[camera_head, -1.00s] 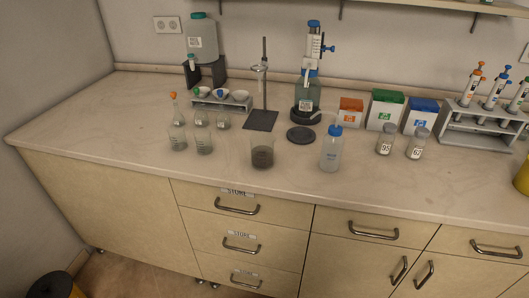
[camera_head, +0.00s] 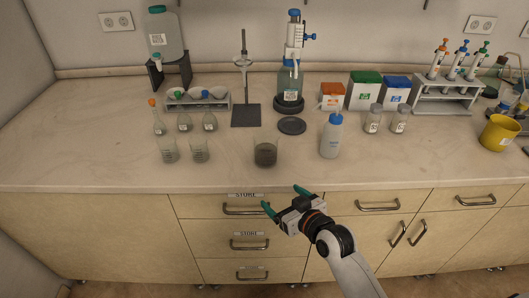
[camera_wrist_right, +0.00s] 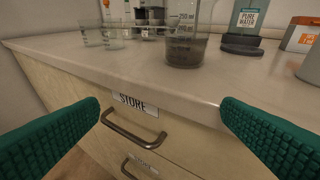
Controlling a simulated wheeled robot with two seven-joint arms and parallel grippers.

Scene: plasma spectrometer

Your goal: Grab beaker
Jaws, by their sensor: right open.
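A glass beaker (camera_head: 265,154) with dark grey-brown contents stands upright near the counter's front edge in the head view. In the right wrist view the same beaker (camera_wrist_right: 187,48) stands ahead, above the fingers and slightly right of centre, with its top cut off. My right gripper (camera_head: 283,198) is open and empty in front of the counter edge, apart from the beaker. Its green fingers (camera_wrist_right: 160,112) are spread wide in the wrist view. Two smaller clear beakers (camera_head: 184,151) stand to the left of the dark-filled one. My left gripper is not in view.
A wash bottle (camera_head: 331,138) stands right of the beaker, with a black disc (camera_head: 291,125) behind it. A stand (camera_head: 245,115) and several stoppered flasks (camera_head: 184,121) are further back. Drawer handles (camera_head: 246,209) are below the counter (camera_head: 80,160). Counter space at left is clear.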

